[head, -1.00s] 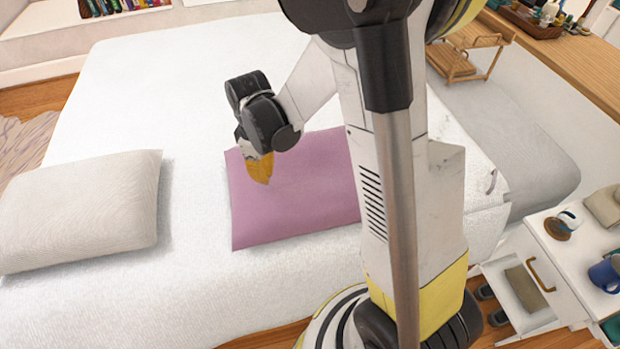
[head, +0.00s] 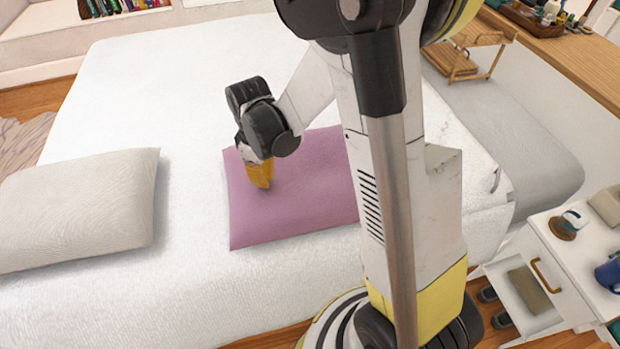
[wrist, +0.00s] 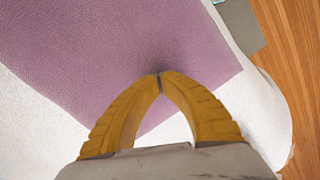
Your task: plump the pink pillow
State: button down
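The pink pillow (head: 300,205) lies flat on the white bed (head: 190,290), its right part hidden behind my arm in the head view. My gripper (head: 262,186) has yellow fingers and points down over the left half of the pillow. In the wrist view the pillow (wrist: 130,40) fills the upper left, and the fingertips of my gripper (wrist: 160,76) meet over it with nothing seen between them. A small dark shadow sits at the tips. I cannot tell whether they touch the cloth.
A white pillow (head: 85,208) lies to the left on the bed. A white nightstand (head: 575,255) with an open drawer (head: 530,298) stands at the right, with a blue mug (head: 609,273) on it. A wooden counter (head: 560,60) runs along the upper right.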

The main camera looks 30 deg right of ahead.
jog(key=shift+f+b, duration=0.65)
jog(key=shift+f, duration=0.2)
jog(key=shift+r, duration=0.1)
jog(key=shift+r+p, duration=1.7)
jog(key=shift+r, duration=0.5)
jog(key=shift+f, duration=0.25)
jog(key=shift+f+b, duration=1.95)
jog(key=shift+f, duration=0.1)
